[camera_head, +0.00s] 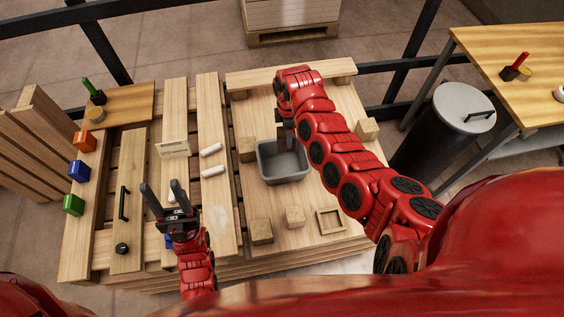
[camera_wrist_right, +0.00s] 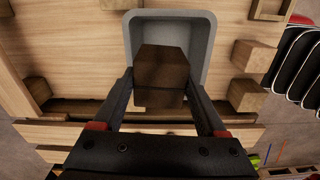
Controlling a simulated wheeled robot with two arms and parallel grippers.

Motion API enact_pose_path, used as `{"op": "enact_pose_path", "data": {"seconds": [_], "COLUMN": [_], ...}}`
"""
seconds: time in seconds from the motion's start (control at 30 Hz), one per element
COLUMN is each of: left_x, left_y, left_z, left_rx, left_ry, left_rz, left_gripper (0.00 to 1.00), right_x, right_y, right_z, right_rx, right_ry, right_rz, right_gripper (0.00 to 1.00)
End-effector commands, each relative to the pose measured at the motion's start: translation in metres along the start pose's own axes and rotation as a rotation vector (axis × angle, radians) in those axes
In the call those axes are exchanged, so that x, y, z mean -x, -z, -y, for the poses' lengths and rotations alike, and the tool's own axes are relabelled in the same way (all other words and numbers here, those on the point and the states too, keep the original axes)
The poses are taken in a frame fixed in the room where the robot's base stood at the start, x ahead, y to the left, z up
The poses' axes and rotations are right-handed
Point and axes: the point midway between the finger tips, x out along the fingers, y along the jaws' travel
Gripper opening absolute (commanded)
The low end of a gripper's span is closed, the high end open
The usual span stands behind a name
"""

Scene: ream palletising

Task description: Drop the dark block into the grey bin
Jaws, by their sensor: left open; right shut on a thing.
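The dark brown block (camera_wrist_right: 161,68) is between the fingers of my right gripper (camera_wrist_right: 161,90), which is shut on it. The grey bin (camera_wrist_right: 212,55) lies beyond the block in the right wrist view, and the block overlaps its opening in that picture. In the head view the grey bin (camera_head: 284,178) stands on the wooden pallet, and my right gripper (camera_head: 285,125) is at its far edge, with the block partly hidden there. I cannot tell how high the block is above the bin. My left gripper (camera_head: 161,190) is open and empty over the left part of the slats.
Light wooden cubes (camera_head: 261,231) stand around the bin, with a small square frame (camera_head: 330,221) nearby. Two white rolls (camera_head: 212,150) lie left of it. Orange, blue and green blocks line the left edge. A lidded dark barrel (camera_head: 463,108) and a table (camera_head: 530,80) are at right.

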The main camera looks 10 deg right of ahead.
Motion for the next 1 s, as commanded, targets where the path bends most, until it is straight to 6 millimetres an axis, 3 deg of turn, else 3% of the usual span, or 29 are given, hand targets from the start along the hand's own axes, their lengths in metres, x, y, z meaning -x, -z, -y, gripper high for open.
{"op": "enact_pose_path", "data": {"seconds": [0.27,0.63,1.0], "left_x": [0.01,0.056,0.062], "left_y": [-0.002,-0.009,-0.011], "left_z": [0.0,-0.003,-0.003], "left_rx": [0.0,0.0,0.0], "left_ry": [0.0,0.0,0.0], "left_rz": [0.0,0.0,0.0], "left_gripper": [0.5,0.5,0.5], "right_x": [-0.022,-0.066,-0.071], "right_y": [0.001,0.0,0.0], "right_z": [0.007,0.007,0.007], "right_rx": [0.085,0.083,0.083], "right_ry": [0.001,0.002,0.002], "right_rz": [0.006,0.006,0.007], "right_gripper": [0.11,0.11,0.11]}}
